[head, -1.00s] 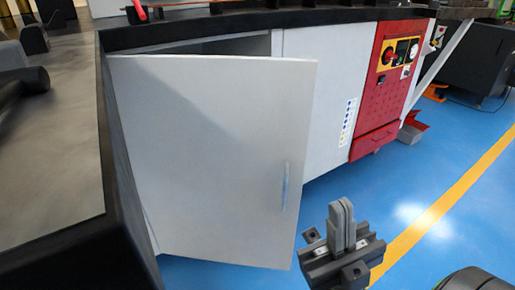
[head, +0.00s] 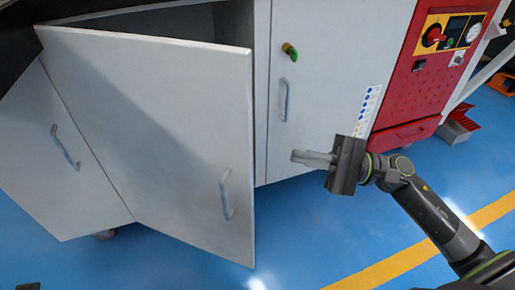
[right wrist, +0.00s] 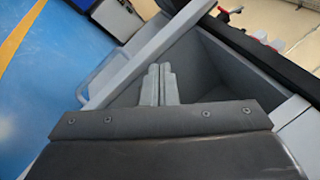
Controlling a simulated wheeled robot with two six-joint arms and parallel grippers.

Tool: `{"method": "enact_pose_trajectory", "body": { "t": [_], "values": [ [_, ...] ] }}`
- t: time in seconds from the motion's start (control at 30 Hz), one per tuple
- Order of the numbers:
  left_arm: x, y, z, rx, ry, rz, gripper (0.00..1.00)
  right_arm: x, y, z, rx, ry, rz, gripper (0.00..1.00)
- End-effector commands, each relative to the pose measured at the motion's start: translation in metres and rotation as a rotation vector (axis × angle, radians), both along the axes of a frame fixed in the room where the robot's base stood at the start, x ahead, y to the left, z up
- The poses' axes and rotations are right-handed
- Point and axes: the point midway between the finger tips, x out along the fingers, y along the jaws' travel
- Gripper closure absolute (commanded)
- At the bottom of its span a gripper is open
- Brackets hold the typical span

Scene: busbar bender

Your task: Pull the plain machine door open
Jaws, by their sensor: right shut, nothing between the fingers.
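The plain machine door (head: 150,125) is a pale grey panel standing ajar at the left of the head view. Its free edge is swung out from the cabinet, with a dark gap above and behind it. Its bar handle (head: 226,195) is near that edge. My right gripper (head: 298,157) is shut and empty, its fingers pointing left toward the door's free edge, apart from the handle. In the right wrist view the fingers (right wrist: 158,84) point toward the open cabinet interior (right wrist: 200,70), with the door (right wrist: 150,52) crossing at upper left. My left gripper is not in view.
Right of the opening is a closed door with a green knob (head: 290,51) and a handle (head: 283,100). Another handled door (head: 55,150) is at the left. A red control panel (head: 425,80) is farther right. The blue floor (head: 310,225) in front is clear.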

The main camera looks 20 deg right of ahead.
Motion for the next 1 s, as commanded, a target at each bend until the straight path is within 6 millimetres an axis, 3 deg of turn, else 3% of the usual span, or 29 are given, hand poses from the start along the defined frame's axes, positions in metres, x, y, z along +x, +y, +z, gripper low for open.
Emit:
{"method": "enact_pose_trajectory", "body": {
  "t": [0.2, 0.43, 0.67, 1.0],
  "values": [
    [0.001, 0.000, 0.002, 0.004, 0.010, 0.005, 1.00, 0.030, -0.026, -0.006, -0.323, -0.362, -0.116, 1.00],
    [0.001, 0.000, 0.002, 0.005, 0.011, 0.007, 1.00, 0.041, -0.033, -0.008, -0.433, -0.497, -0.145, 1.00],
    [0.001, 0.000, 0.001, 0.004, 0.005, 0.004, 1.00, 0.049, -0.016, -0.007, -0.431, -0.503, -0.147, 1.00],
    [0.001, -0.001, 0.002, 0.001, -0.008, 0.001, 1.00, 0.067, 0.023, -0.007, -0.427, -0.500, -0.146, 1.00]
  ]
}}
